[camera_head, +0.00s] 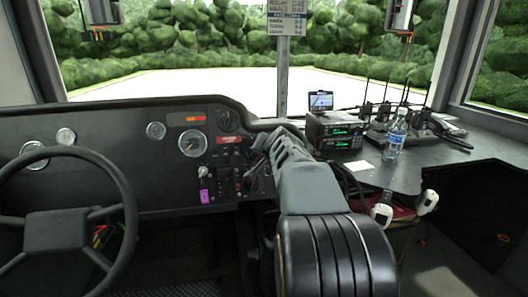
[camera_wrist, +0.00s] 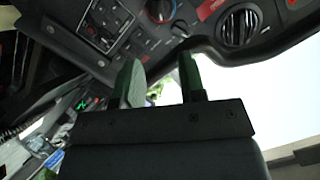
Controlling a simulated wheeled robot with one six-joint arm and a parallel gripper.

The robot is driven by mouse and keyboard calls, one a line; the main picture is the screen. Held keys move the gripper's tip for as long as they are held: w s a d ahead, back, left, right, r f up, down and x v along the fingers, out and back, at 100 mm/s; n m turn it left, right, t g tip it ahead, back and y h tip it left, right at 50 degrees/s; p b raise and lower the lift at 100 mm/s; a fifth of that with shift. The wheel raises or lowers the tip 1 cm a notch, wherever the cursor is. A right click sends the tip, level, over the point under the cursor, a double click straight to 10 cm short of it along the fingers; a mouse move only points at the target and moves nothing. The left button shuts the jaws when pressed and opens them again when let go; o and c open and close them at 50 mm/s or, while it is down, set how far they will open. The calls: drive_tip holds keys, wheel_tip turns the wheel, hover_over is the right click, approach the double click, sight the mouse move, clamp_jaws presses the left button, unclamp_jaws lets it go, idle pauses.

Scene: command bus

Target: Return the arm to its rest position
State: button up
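My arm reaches forward from the bottom centre of the head view toward the dashboard. My gripper (camera_head: 262,140) is at its far end, small and partly hidden by my own arm, close to the middle of the dashboard (camera_head: 120,185). In the wrist view, the two green-sided fingers of my gripper (camera_wrist: 160,78) stand apart. The gap between them is empty, with bright window and some greenery behind it. A dashboard panel with switches and a round vent (camera_wrist: 240,25) lies beyond the fingertips; I cannot tell the exact distance.
A steering wheel (camera_head: 131,215) is at the left. At the right, a counter (camera_head: 410,176) carries stacked radios (camera_head: 335,131), a small screen (camera_head: 320,100), a water bottle (camera_head: 395,138) and several handheld radios with antennas. Two white handsets hang by its edge. A purple tag (camera_head: 204,196) hangs on the dashboard.

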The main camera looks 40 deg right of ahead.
idle(0.3)
drive_tip(key=s+a+r+n+g+y+p, duration=0.1)
drive_tip(key=a+r+n+y+p, duration=0.15)
drive_tip(key=a+p, duration=0.3)
drive_tip(key=s+a+r+n+y+p, duration=0.1)
drive_tip(key=s+a+r+p, duration=0.1)
drive_tip(key=a+r+p, duration=0.3)
drive_tip(key=s+a+r+n+g+p, duration=0.2)
drive_tip(key=s+a+n+g+p, duration=0.1)
drive_tip(key=s+a+p, duration=0.5)
drive_tip(key=s+a+r+n+g+p, duration=0.2)
drive_tip(key=s+a+n+g+p, duration=0.2)
drive_tip(key=s+a+p, duration=0.4)
drive_tip(key=s+n+p, duration=0.1)
drive_tip(key=s+p, duration=0.1)
drive_tip(key=p, duration=0.1)
drive_tip(key=shift+r+y, duration=0.3)
drive_tip(key=shift+y, duration=0.05)
